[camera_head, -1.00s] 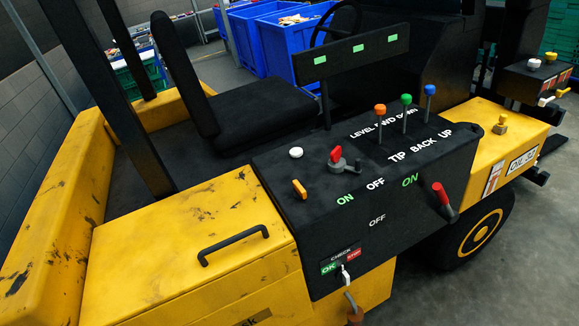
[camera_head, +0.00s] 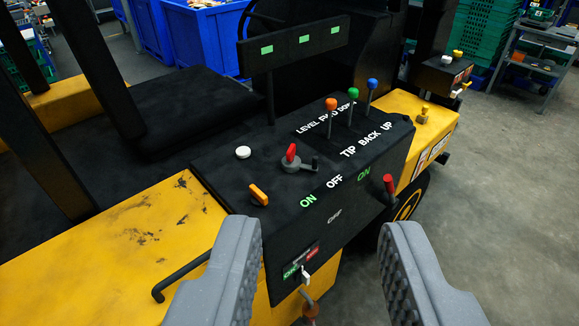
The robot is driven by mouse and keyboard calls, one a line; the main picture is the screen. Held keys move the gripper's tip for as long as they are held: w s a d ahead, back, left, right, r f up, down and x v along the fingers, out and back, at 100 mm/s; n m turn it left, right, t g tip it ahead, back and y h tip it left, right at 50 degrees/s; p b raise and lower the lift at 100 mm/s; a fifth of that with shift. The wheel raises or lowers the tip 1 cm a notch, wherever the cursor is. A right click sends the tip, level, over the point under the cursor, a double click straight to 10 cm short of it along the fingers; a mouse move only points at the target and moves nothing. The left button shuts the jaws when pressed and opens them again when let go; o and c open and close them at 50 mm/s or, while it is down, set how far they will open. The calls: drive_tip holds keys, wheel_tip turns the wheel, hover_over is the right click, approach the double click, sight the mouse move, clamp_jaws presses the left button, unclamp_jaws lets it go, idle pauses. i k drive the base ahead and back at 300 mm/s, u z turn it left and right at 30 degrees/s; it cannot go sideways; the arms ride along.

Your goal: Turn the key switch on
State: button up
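A black control panel (camera_head: 225,160) sits on the side of a yellow vehicle. It carries a red-handled rotary switch (camera_head: 291,154) with a grey lever at its right, behind a green ON and a white OFF label. An orange knob (camera_head: 259,194) stands at its front left corner, and a red-tipped lever (camera_head: 389,184) is on the right side by another ON and OFF. I cannot tell for sure which one is the key switch. My gripper (camera_head: 320,237) is open and empty, its grey fingers wide apart in front of the panel, touching none of these controls.
Levers with orange (camera_head: 331,104), green (camera_head: 353,93) and blue (camera_head: 372,84) knobs stand up at the back of the panel. A white toggle (camera_head: 305,273) is on the front face. A black handle (camera_head: 180,282) is at left. Open floor (camera_head: 510,190) lies to the right.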

sight(296, 165)
drive_tip(key=k, duration=0.45)
drive_tip(key=z, duration=0.6)
drive_tip(key=i, duration=1.45)
drive_tip(key=z, duration=0.15)
